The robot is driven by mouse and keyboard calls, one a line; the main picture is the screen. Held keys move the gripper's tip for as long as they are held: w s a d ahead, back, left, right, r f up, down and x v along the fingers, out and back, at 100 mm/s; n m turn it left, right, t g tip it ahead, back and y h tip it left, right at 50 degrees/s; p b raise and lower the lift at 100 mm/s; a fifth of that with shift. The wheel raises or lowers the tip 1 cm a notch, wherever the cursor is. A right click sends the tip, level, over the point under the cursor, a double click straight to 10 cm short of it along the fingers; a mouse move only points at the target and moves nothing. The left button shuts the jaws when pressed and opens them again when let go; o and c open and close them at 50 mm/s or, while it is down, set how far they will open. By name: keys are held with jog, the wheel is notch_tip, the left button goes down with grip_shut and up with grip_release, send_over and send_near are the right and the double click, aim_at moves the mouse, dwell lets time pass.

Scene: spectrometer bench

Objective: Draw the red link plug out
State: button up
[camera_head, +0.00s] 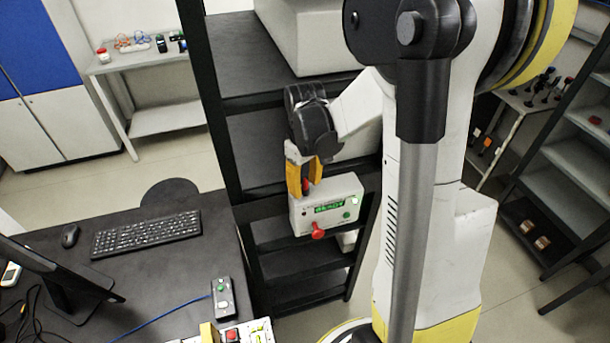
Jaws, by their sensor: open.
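A light grey instrument box (348,186) with a green lit display (329,207) is mounted at the dark rack. A small red piece (306,186) shows at the box's top left, between my fingers. A red round-headed part (317,233) sticks out at the box's lower front. I cannot tell for certain which of the two is the red link plug. My gripper (305,178), with orange-yellow fingers, points down at the box's upper left edge. It is open, with its fingers on either side of the small red piece. Contact cannot be made out.
The black rack (222,110) stands behind the box. A dark desk holds a keyboard (146,234), a mouse (70,236), a monitor (60,285) and a button box (223,299) with a blue cable. Right shelves (575,160) stand apart; the floor between is clear.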

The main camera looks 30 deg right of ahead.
jog(key=shift+f, duration=0.15)
grip_shut()
jog(key=shift+r+p, duration=1)
jog(key=shift+r, duration=0.65)
dwell(0.4)
